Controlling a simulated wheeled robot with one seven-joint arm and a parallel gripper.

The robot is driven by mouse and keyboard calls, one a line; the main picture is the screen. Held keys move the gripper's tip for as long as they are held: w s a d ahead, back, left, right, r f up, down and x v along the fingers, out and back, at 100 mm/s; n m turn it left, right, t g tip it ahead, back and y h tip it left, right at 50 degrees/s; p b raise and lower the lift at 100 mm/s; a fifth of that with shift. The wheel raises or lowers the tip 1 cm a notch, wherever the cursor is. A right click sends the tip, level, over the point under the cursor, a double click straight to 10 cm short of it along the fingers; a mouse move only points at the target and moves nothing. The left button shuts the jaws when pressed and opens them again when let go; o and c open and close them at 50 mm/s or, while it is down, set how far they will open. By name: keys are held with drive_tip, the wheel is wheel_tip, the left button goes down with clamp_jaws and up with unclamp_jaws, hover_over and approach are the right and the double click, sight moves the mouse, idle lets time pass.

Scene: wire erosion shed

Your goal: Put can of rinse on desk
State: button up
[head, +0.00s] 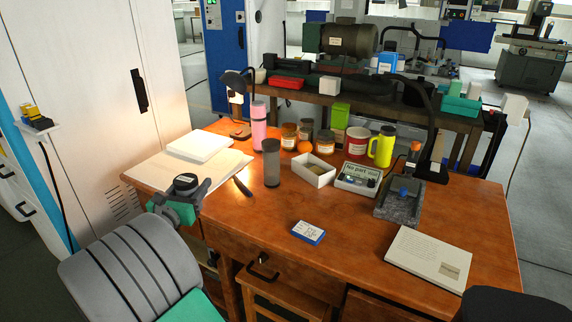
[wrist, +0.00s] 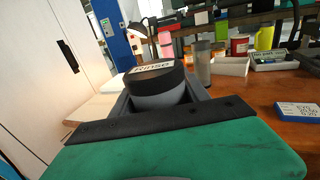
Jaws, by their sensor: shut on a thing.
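The can of rinse (wrist: 158,84) is a grey can with a black lid and a label reading "Rinse". My gripper (head: 186,190) is shut on it at the left front edge of the desk. The can's black top (head: 186,181) shows in the head view; its lower part is hidden by my gripper. The desk (head: 280,218) is a wooden table with an orange-brown top. I cannot tell whether the can touches the desk.
Papers (head: 188,165) lie just behind my gripper. A grey cylinder (head: 271,165), a white open box (head: 313,172), jars, a pink bottle (head: 259,125) and a yellow mug (head: 382,147) stand further back. A blue-white box (head: 308,232) lies near the front; bare desk surrounds it.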

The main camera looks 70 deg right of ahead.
drive_tip(key=s+d+f+g, duration=0.1)
drive_tip(key=s+d+f, duration=0.1)
drive_tip(key=d, duration=0.3)
drive_tip(key=s+d+f+m+b, duration=0.1)
drive_tip(key=s+d+f, duration=0.2)
drive_tip(key=s+d, duration=0.2)
drive_tip(key=s+d+f+g, duration=0.1)
drive_tip(key=s+d+f, duration=0.2)
drive_tip(key=d, duration=0.3)
drive_tip(key=shift+s+d+m+g, duration=0.1)
drive_tip(key=shift+s+m+g, duration=0.25)
drive_tip(key=shift+s, duration=0.3)
drive_tip(key=f, duration=0.1)
drive_tip(key=f+b, duration=0.1)
drive_tip(key=f, duration=0.1)
drive_tip(key=shift+s+d+b, duration=0.15)
drive_tip(key=shift+d+b, duration=0.1)
drive_tip(key=shift+b, duration=0.05)
drive_tip(key=shift+f, duration=0.25)
